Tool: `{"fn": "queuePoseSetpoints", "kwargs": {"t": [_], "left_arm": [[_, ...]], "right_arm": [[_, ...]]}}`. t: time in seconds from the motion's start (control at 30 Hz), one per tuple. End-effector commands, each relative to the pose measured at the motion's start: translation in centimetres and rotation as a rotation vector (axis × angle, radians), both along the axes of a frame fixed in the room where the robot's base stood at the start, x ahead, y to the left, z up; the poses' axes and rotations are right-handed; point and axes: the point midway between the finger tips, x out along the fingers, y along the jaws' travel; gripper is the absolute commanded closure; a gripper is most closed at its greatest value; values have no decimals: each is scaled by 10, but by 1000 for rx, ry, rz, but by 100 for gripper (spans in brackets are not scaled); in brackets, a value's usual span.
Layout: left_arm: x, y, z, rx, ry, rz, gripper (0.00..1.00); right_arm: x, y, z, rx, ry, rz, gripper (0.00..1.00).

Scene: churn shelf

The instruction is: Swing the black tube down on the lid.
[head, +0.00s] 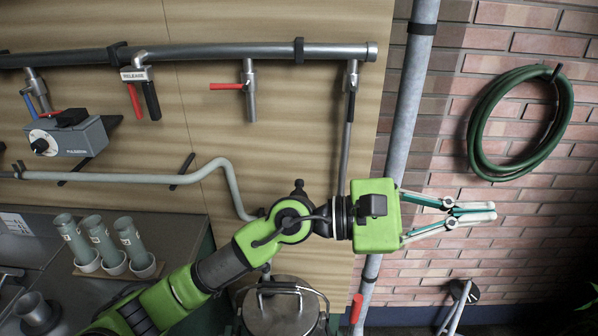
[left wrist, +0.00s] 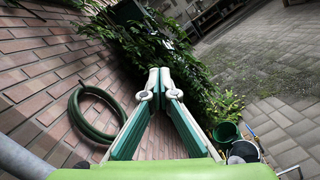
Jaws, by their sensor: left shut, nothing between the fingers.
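A dark tube (head: 348,125) hangs from the rightmost outlet of the horizontal metal pipe in the head view. It runs almost straight down, and its lower end goes out of sight behind my left wrist. The round metal lid (head: 282,314) with a bar handle is at the bottom, below my left arm and partly cut by the picture's edge. My left gripper (head: 488,211) is shut and empty, pointing right in front of the brick wall, apart from both tube and lid. Its closed fingertips also show in the left wrist view (left wrist: 159,82). My right gripper is not in view.
A grey vertical pipe (head: 408,100) stands right of the tube. A green hose coil (head: 480,120) hangs on the brick wall. Valves with red handles (head: 226,87), a grey control box (head: 80,140) and several grey cups (head: 100,238) are left. The left wrist view shows plants and buckets (left wrist: 226,133).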

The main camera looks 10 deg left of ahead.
Motion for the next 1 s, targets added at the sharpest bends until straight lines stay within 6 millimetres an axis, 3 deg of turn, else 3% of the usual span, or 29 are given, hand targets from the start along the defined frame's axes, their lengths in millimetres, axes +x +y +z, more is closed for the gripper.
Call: {"fn": "queuePoseSetpoints", "kwargs": {"t": [0.07, 0.17, 0.27, 0.4, 0.53, 0.7, 0.83, 1.0], "left_arm": [[6, -4, -28, 205, -189, -16, 100], [23, 5, -67, 472, -409, -38, 100], [52, 33, -100, 750, -605, -57, 100], [105, 99, -124, 1152, -822, -83, 100], [149, 174, -117, 1503, -935, -104, 100], [179, 253, -89, 1834, -968, -124, 100], [187, 285, -73, 1964, -958, -132, 100], [188, 296, -68, 2006, -951, -138, 100]], "right_arm": [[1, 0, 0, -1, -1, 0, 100], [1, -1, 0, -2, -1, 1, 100], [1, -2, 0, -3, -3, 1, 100], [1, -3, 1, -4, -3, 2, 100], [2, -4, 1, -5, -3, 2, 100], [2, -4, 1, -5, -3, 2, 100], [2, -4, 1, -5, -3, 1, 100], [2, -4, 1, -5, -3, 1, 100]]}}
